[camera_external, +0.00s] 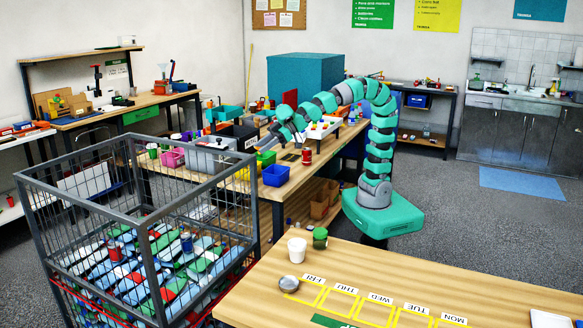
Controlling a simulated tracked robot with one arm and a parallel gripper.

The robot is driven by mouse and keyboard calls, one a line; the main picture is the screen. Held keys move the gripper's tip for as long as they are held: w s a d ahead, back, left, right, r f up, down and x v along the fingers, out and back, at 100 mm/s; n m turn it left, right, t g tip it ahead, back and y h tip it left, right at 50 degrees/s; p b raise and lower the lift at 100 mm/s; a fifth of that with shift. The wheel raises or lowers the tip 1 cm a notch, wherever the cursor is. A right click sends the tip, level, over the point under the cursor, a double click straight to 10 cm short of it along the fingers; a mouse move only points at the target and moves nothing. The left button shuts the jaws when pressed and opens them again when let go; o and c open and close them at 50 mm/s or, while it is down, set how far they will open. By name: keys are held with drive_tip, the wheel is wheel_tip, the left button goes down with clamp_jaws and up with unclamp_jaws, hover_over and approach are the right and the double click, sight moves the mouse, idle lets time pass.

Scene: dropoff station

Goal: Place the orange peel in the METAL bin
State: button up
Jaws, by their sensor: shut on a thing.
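My teal and grey arm arches from its base to the left over the long wooden bench. My gripper (268,144) hangs low over the bench, near a row of small coloured bins. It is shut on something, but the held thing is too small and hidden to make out. I cannot pick out an orange peel. A grey bin (204,158) stands on the bench left of my gripper.
A blue bin (276,176) and a pink bin (172,158) stand on the bench. A red can (307,156) stands right of the blue bin. A tall wire cage (150,215) is in front. A wooden table (500,290) with a white cup (297,250) fills the foreground.

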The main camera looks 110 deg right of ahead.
drive_tip(key=s+a+f+n+y+b, duration=0.1)
drive_tip(key=s+a+f+b, duration=0.2)
drive_tip(key=a, duration=0.4)
drive_tip(key=s+a+f+n+g+y, duration=0.1)
drive_tip(key=s+a+f+n+y, duration=0.1)
drive_tip(key=s+a+f, duration=0.35)
drive_tip(key=s+a+f+n+y+b, duration=0.1)
drive_tip(key=s+a+f+b, duration=0.1)
drive_tip(key=s+a, duration=0.45)
drive_tip(key=s+a+f+n+g+y+b, duration=0.2)
drive_tip(key=s+a+f, duration=0.3)
drive_tip(key=s, duration=0.5)
drive_tip(key=s+a+f+n+g+y+b, duration=0.2)
drive_tip(key=s+a+f+b, duration=0.3)
drive_tip(key=s, duration=0.6)
drive_tip(key=a+f+n, duration=0.1)
drive_tip(key=a, duration=0.1)
drive_tip(key=shift+s+a+f+n+y, duration=0.2)
drive_tip(key=shift+a+n+y, duration=0.1)
drive_tip(key=shift+a, duration=0.1)
